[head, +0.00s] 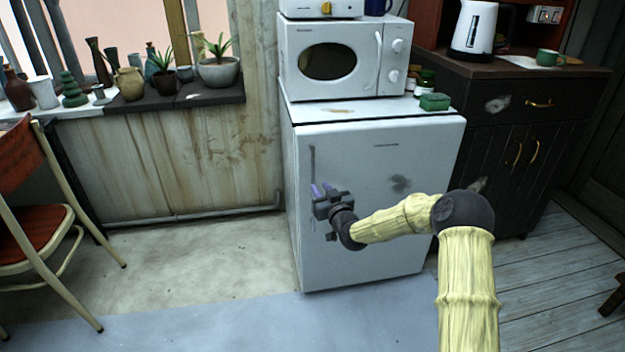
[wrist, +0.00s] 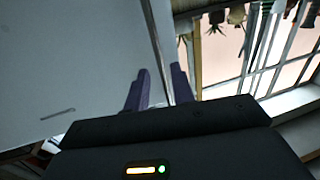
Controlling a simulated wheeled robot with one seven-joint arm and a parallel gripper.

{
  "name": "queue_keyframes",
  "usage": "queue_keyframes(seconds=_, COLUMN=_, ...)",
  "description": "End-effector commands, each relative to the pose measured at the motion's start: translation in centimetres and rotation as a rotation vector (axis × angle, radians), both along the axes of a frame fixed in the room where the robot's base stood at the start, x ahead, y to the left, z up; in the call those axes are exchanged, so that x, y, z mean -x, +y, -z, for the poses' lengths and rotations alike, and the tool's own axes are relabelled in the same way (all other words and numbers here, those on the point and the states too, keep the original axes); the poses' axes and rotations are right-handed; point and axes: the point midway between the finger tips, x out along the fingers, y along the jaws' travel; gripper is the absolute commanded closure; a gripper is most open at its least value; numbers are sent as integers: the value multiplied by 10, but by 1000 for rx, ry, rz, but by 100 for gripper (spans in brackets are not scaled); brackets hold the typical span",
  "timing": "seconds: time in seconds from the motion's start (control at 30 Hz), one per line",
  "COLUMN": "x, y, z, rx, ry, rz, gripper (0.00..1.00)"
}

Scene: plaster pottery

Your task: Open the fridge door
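The fridge (head: 425,215) is a small white unit with its door shut. Its handle (head: 312,160) is a thin, dark vertical bar near the door's left edge. My gripper (head: 325,188) is in front of the door at the lower part of this handle, with its purple fingers towards the door. In the wrist view my gripper (wrist: 161,85) has its fingers apart, with the fridge's side edge showing between and beyond them. A small pale patch shows low between the fingers; I cannot tell whether it is the handle, or whether either finger touches it.
A white microwave (head: 335,60) and a green box (head: 435,101) stand on the fridge. A dark cabinet (head: 520,150) is on the right. A red chair (head: 40,222) stands at the left. The floor (head: 190,255) left of the fridge is clear.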

Motion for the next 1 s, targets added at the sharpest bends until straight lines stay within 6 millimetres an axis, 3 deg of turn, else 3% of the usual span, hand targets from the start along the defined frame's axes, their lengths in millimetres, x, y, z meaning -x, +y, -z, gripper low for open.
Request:
queue_keyframes(seconds=0.3, x=-39, y=6, z=1, rx=-2, ry=-1, rz=16, gripper=75)
queue_keyframes(seconds=0.5, x=-55, y=22, z=1, rx=-2, ry=-1, rz=8, gripper=75)
queue_keyframes(seconds=0.7, x=-64, y=33, z=0, rx=-1, ry=0, rz=1, gripper=75)
queue_keyframes(seconds=1.0, x=-65, y=33, z=0, rx=-1, ry=0, rz=1, gripper=75)
